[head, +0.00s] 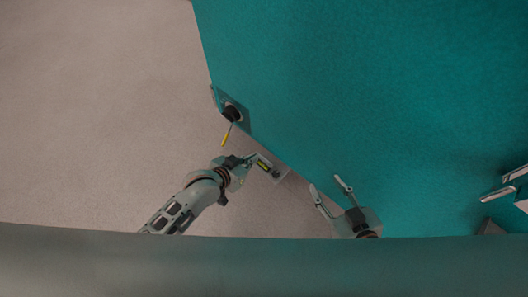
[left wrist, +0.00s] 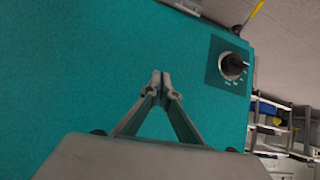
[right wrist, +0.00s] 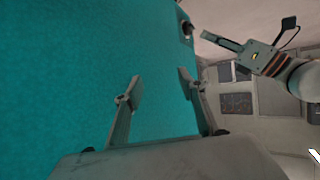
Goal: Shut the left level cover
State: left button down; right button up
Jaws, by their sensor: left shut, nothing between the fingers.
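No part stands out clearly as the left level cover; I cannot tell where it is or how it stands. A large teal panel (head: 350,80) fills the right of the head view and most of both wrist views. My left gripper (head: 251,158) is near its left edge, close to a small grey plate (head: 281,175). In the left wrist view, the left gripper (left wrist: 160,74) is shut and empty in front of the teal surface. My right gripper (head: 326,184) is open and empty over the panel's lower part; it also shows in the right wrist view (right wrist: 159,77).
A black knob (head: 232,113) with a yellow-tipped lever (head: 225,134) sticks out at the panel's left edge. A dial (left wrist: 232,65) is in the left wrist view. Metal bars (head: 497,194) show at far right. Bare floor (head: 90,110) is open at left.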

pick_arm(q)
jog(key=w+d+f+m+g+b, duration=0.15)
jog(key=w+f+b, duration=0.35)
jog(key=f, duration=0.7)
jog(key=g+y+b, duration=0.1)
jog(key=g+b, duration=0.1)
jog(key=b, duration=0.8)
send_over(264, 160)
notch_tip(264, 160, down, 14)
jog(key=shift+r, duration=0.25)
jog(key=shift+w+d+t, duration=0.1)
jog(key=shift+w+t, duration=0.15)
jog(key=shift+w, duration=0.05)
pick_arm(e)
jog(key=s+a+f+m+y, duration=0.1)
jog(key=a+f+m+y, duration=0.1)
jog(key=a+m, duration=0.4)
jog(key=a+f, duration=0.1)
jog(key=a, duration=0.1)
jog(key=shift+s+a+f+t, duration=0.25)
jog(key=shift+s+a+t, duration=0.1)
jog(key=shift+a+t, duration=0.05)
pick_arm(q)
jog(key=shift+r, duration=0.1)
pick_arm(e)
jog(key=shift+r, duration=0.1)
